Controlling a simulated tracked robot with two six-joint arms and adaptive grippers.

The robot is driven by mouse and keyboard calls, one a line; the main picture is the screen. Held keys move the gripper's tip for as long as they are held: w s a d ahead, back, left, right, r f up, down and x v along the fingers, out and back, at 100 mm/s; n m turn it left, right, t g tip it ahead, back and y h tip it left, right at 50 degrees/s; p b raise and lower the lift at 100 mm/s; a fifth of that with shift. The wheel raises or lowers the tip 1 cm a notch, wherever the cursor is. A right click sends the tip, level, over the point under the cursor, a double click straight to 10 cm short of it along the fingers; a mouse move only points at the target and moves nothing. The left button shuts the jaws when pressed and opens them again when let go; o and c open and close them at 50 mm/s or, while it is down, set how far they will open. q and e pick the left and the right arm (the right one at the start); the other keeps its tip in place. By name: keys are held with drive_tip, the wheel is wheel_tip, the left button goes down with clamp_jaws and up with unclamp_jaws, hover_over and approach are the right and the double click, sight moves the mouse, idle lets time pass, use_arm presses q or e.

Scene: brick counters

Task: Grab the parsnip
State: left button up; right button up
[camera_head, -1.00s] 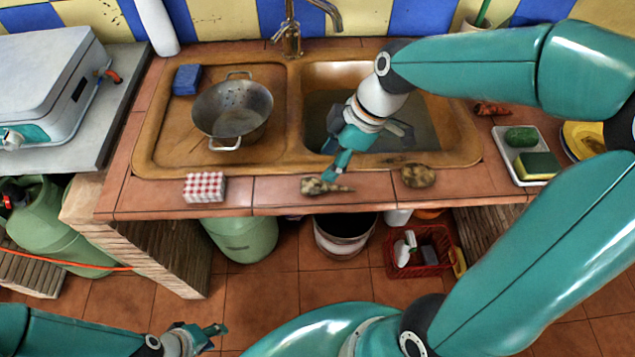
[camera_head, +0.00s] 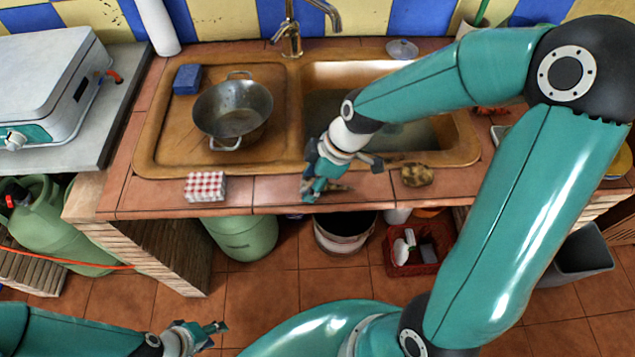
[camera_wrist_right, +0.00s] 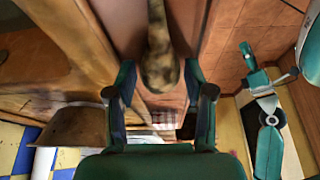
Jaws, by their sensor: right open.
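The parsnip (camera_head: 337,187), brownish and tapering, lies on the tiled front strip of the counter, below the right sink basin. My right gripper (camera_head: 315,186) is over it and hides part of it in the head view. In the right wrist view, the parsnip's thick mottled end (camera_wrist_right: 160,68) lies between the two fingers of my open right gripper (camera_wrist_right: 160,88), with a gap on each side. My left gripper (camera_head: 215,333) is at the bottom left, far from the counter, its fingers apart and empty.
A red-checkered box (camera_head: 205,187) is left of my right gripper, and a brown potato-like object (camera_head: 417,175) is to its right. A bucket (camera_head: 342,234) stands below the counter edge.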

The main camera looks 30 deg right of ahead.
drive_tip(key=c, duration=0.9)
drive_tip(key=shift+r, duration=0.1)
